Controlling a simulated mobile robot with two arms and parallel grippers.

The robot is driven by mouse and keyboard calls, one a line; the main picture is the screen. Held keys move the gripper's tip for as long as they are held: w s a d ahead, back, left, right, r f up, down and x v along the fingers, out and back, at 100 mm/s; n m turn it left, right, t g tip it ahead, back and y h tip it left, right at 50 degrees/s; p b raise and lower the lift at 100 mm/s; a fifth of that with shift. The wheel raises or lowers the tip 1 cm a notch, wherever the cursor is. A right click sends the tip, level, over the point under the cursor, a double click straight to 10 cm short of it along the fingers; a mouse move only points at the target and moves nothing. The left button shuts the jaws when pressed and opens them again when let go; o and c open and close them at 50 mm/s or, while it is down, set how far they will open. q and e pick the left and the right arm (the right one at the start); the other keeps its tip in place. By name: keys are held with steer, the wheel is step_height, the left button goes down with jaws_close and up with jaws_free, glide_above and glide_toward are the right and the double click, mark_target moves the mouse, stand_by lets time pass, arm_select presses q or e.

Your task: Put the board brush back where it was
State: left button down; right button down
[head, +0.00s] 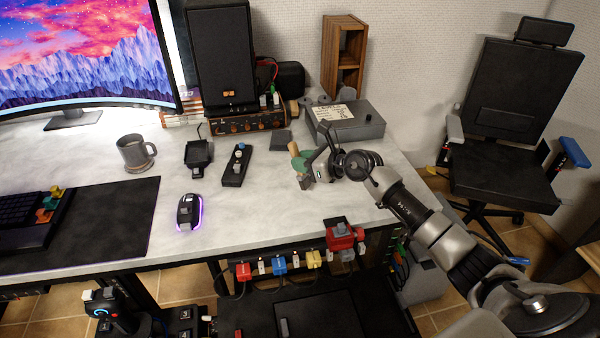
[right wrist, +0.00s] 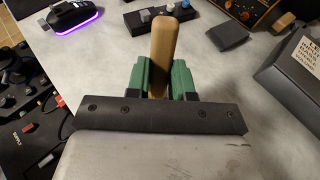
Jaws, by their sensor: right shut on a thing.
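The board brush (head: 294,149) shows as a pale wooden handle in my right gripper (head: 312,172), over the right part of the grey desktop. In the right wrist view the handle (right wrist: 164,50) stands up between two green blocks (right wrist: 181,80). My right gripper is shut on it. The brush's lower end is hidden behind the gripper's dark plate, and I cannot tell whether it touches the desk. My left gripper is not in view.
A grey box with a label (head: 350,121) stands close behind the gripper. A black switch strip (head: 236,166), a lit mouse (head: 189,210) and a mug (head: 136,153) are to the left. A wooden rack (head: 342,57) stands at the back. The desktop's front middle is clear.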

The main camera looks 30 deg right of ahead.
mark_target(301, 178)
steer(key=shift+w+a+f, duration=0.15)
steer(key=shift+a, duration=0.1)
steer(key=shift+f+b, duration=0.3)
steer(key=shift+f, duration=1.75)
steer(key=shift+f, duration=0.1)
steer(key=c, duration=1)
jaws_free()
steer(key=shift+r, duration=0.2)
steer(key=shift+v, duration=6)
